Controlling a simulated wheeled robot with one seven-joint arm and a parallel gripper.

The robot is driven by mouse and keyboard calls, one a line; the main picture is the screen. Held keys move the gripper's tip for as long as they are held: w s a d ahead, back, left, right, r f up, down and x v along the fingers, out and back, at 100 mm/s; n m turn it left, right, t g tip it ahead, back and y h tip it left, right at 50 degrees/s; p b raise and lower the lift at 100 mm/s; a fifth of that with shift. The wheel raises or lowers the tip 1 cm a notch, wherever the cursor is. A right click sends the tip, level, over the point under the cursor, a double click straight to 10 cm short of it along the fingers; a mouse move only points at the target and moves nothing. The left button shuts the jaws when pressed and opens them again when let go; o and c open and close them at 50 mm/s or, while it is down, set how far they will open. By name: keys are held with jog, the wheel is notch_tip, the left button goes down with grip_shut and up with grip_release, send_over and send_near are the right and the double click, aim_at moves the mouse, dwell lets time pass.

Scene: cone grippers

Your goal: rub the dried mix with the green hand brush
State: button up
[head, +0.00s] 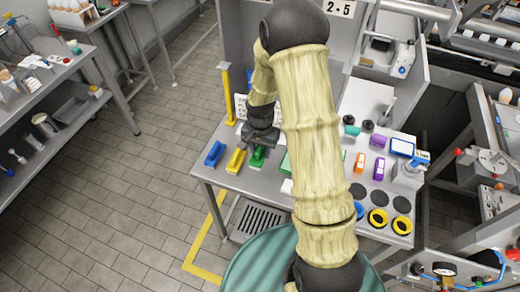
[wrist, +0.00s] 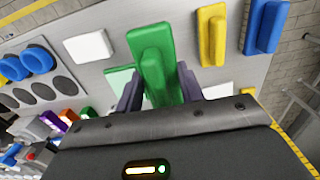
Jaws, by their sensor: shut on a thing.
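The green hand brush (head: 257,157) is near the left front of the grey metal table, to the right of the yellow brush. My gripper (head: 262,138) is over it. In the wrist view the green brush (wrist: 152,48) sits between the two fingers of my gripper (wrist: 158,90), which are shut on its handle. I cannot tell whether the brush touches the table. A light green flat piece (wrist: 118,77) lies beside the brush, partly hidden by it. I cannot make out the dried mix for certain.
A yellow brush (head: 236,160) and a blue brush (head: 214,153) are to the left. White blocks (wrist: 90,46) lie near the green brush. Black discs (head: 379,198) and yellow-rimmed round things (head: 377,218) are at the right. A yellow post (head: 226,95) stands behind the left edge.

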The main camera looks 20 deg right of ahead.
aim_at(261, 157)
jog(key=o, duration=0.3)
jog(key=shift+c, duration=0.5)
jog(key=shift+f+n, duration=0.6)
jog(key=shift+n, duration=0.1)
jog(key=f+n, duration=0.1)
jog(key=n, duration=0.1)
jog(key=f+n, duration=0.1)
jog(key=n, duration=0.1)
jog(key=f+n, duration=0.2)
jog(key=shift+w+d+b, duration=0.1)
jog(key=shift+w+b, duration=0.3)
